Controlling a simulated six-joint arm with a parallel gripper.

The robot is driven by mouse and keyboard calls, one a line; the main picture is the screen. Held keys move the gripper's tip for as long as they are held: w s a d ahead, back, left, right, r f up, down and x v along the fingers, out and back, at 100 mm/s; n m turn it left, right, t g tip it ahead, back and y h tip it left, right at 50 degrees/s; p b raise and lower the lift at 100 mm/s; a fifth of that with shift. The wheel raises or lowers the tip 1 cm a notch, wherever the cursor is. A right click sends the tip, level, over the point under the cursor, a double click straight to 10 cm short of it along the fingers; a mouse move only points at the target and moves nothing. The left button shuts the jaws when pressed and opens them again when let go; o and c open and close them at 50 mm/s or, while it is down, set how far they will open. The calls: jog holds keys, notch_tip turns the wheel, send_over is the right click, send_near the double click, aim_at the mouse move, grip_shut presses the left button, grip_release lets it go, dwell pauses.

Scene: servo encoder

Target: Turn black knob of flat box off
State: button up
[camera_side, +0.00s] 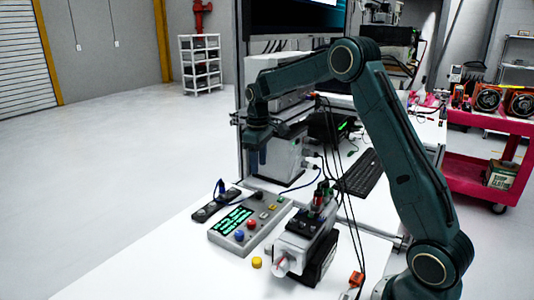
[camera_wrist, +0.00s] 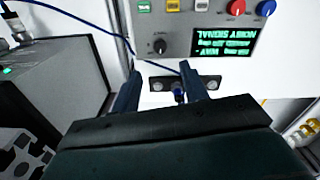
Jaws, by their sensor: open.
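The flat box (camera_side: 232,245) is a grey control box on the white table, with a screen of green text and red and blue knobs; it also shows upside down in the wrist view (camera_wrist: 184,45). Its black knob (camera_wrist: 159,46) sits near a corner of the panel, away from the screen, just beyond my fingertips in the picture. The knob's exact setting is too small to read. My gripper (camera_wrist: 160,70) is open and empty. In the side view my gripper (camera_side: 258,158) hangs pointing down above the table, clear of the box.
A dark socket strip (camera_side: 215,205) with a blue plug lies beside the box, and a blue cable runs across nearby. A servo unit (camera_side: 305,240) with cables stands right of the box. A yellow cap (camera_side: 257,262) lies in front. The table's front left is clear.

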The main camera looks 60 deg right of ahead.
aim_at(259, 193)
notch_tip(259, 193, down, 10)
jog(key=shift+r, duration=0.1)
dwell(0.4)
grip_shut()
